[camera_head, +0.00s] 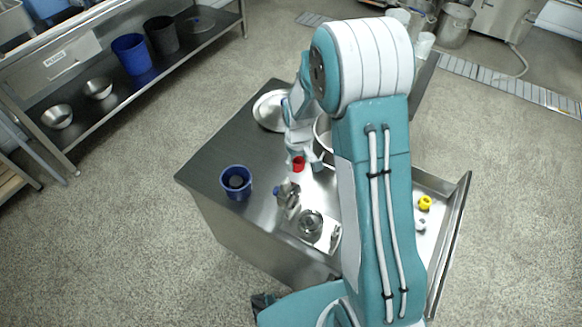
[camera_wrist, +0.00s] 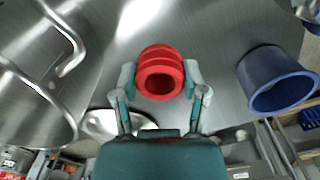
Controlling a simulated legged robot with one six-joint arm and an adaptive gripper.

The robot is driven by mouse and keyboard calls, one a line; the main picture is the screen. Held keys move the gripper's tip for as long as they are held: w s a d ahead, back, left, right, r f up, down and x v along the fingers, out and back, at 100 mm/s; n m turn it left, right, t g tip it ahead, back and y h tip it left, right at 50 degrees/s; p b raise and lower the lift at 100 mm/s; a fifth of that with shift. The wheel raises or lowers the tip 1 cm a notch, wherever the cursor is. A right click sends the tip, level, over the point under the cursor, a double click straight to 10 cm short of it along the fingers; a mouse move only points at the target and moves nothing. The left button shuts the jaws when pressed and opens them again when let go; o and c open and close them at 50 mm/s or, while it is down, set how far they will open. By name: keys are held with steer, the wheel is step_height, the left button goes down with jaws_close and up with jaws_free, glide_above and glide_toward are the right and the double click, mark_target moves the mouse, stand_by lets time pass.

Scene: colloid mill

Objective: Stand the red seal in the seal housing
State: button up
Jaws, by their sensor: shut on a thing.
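The red seal (camera_wrist: 160,73) is a ribbed ring with an open bore, held between the two fingers of my gripper (camera_wrist: 161,82). In the head view the seal (camera_head: 298,164) shows small and red above the steel table, just below my gripper (camera_head: 301,160). My gripper is shut on it. A round steel part (camera_head: 311,222), which looks like the seal housing, sits on a flat plate near the table's front edge, below the seal in the picture and apart from it. I cannot make out its inside.
A blue bucket (camera_head: 236,182) stands left on the table (camera_head: 215,165). A metal fitting (camera_head: 287,196) stands beside the housing. A steel pot (camera_head: 323,130) and a round lid (camera_head: 268,111) are behind. An open drawer (camera_head: 452,230) at right holds a yellow ring (camera_head: 425,202).

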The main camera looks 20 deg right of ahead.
mark_target(293, 173)
steer(key=w+f, duration=0.2)
steer(key=f, duration=0.1)
steer(key=shift+w+a+f, duration=0.2)
steer(key=shift+w+f, duration=0.05)
steer(key=shift+w, duration=0.1)
steer(key=shift+w+d+f, duration=0.25)
steer(key=shift+w+f, duration=0.05)
steer(key=shift+f, duration=0.1)
step_height(293, 173, down, 2)
steer(key=shift+a+f, duration=0.1)
steer(key=shift+f, duration=0.15)
steer(key=shift+a+f, duration=0.3)
steer(key=shift+a, duration=0.05)
steer(key=o, duration=0.9)
steer(key=shift+d, duration=0.3)
steer(key=shift+o, duration=0.2)
steer(key=shift+a, duration=0.15)
